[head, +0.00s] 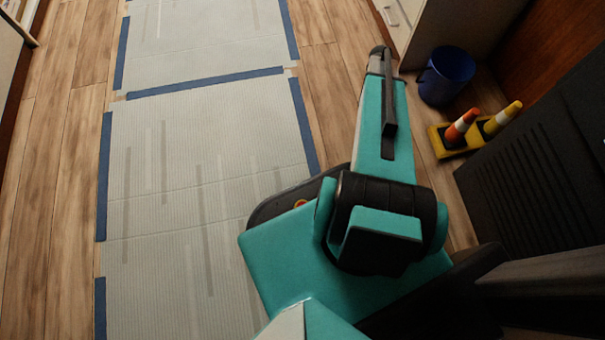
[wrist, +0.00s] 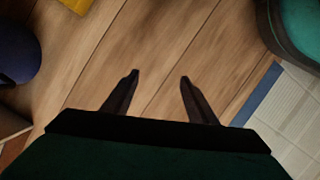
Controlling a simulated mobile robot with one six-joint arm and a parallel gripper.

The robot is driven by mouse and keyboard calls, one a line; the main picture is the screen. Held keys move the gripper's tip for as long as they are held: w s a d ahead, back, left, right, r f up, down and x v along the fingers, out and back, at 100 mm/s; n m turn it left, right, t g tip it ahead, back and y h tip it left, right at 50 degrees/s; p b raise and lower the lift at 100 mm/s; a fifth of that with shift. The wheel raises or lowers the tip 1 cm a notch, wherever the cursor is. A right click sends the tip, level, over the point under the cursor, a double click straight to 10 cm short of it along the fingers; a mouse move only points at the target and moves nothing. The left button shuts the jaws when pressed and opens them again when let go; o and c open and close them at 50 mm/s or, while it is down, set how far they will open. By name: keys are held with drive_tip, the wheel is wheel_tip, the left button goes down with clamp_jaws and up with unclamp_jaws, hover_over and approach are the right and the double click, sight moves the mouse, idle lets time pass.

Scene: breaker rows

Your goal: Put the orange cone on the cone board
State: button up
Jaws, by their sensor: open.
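The orange cone (head: 461,127), with a white band, stands upright on the left part of the yellow cone board (head: 449,148) at the right of the head view. My gripper (wrist: 159,76) is open and empty in the wrist view, its two fingers apart above bare wood floor. In the head view my arm reaches away over the floor to the left of the board, and the fingers cannot be made out there. A yellow corner (wrist: 77,4), likely the board, shows at the top left edge of the wrist view. The cone is not seen in the wrist view.
A yellow cone (head: 503,118) with a white band stands on the board's right part. A blue bucket (head: 446,76) stands just behind the board. A dark ribbed panel (head: 535,165) is close at right. Taped pale floor covering (head: 200,170) lies flat at left.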

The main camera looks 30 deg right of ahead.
drive_tip(key=shift+m, duration=0.4)
drive_tip(key=a+f, duration=0.1)
drive_tip(key=a, duration=0.5)
drive_tip(key=a+f, duration=0.2)
drive_tip(key=a, duration=0.5)
drive_tip(key=a+f, duration=0.2)
drive_tip(key=a, duration=0.5)
drive_tip(key=shift+s+f, duration=0.15)
drive_tip(key=shift+s, duration=0.15)
drive_tip(key=shift+m+y, duration=0.3)
drive_tip(key=s+a, duration=0.1)
drive_tip(key=a, duration=0.2)
drive_tip(key=s+a+f, duration=0.1)
drive_tip(key=s+a, duration=0.1)
drive_tip(key=a, duration=0.2)
drive_tip(key=s+a+f, duration=0.1)
drive_tip(key=a, duration=0.2)
drive_tip(key=shift+s+a, duration=0.15)
drive_tip(key=shift+m+g, duration=0.5)
drive_tip(key=s+a, duration=0.4)
drive_tip(key=a, duration=0.1)
drive_tip(key=s+a+f, duration=0.1)
drive_tip(key=s+a, duration=0.1)
drive_tip(key=a, duration=0.1)
drive_tip(key=shift+s+f, duration=0.1)
drive_tip(key=shift+s, duration=0.15)
